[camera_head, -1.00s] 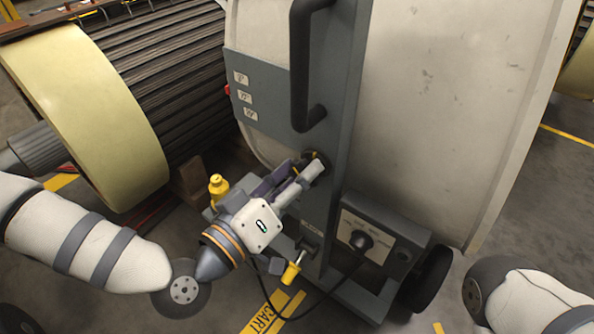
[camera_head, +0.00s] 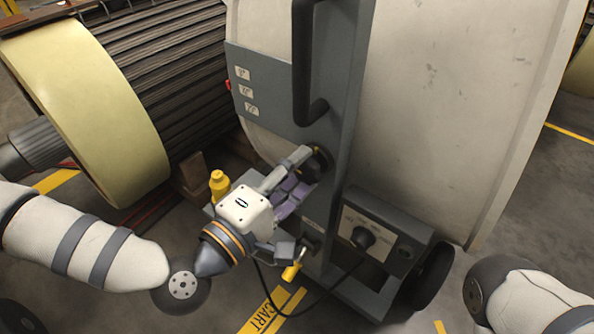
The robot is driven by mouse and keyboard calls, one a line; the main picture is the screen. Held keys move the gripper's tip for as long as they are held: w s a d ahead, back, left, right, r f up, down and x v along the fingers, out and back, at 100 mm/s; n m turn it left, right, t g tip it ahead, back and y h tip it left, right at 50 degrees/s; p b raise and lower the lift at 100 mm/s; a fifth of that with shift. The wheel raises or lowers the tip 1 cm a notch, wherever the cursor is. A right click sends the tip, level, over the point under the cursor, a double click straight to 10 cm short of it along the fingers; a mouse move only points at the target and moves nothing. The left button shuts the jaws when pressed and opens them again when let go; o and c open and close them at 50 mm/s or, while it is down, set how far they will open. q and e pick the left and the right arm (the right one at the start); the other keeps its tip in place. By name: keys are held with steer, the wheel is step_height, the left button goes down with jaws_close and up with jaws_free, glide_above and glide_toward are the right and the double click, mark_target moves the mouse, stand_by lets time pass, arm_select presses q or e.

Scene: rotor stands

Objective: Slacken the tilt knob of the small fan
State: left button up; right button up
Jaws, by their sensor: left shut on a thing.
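The fan is a large pale drum on a grey frame (camera_head: 335,130) with a dark handle. The tilt knob (camera_head: 319,163) is a round dark knob with a small yellow mark, on the frame's side below the handle. My left gripper (camera_head: 306,165) is shut on the knob, reaching it from the lower left; its fingers hide part of the knob. My right gripper is out of view; only part of my right arm shows at the lower right.
A control box (camera_head: 378,240) with a black dial sits low on the cart, right of the gripper. A yellow-handled part (camera_head: 291,271) and a yellow bottle-like thing (camera_head: 219,184) are close to my left wrist. A large ribbed rotor (camera_head: 160,75) stands at the left. A wheel (camera_head: 433,276) is at the cart's right.

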arm_select(q)
steer(key=shift+n, duration=0.7)
steer(key=o, duration=1.1)
steer(key=shift+o, duration=0.2)
steer(key=shift+s, duration=0.1)
steer(key=v, duration=1.2)
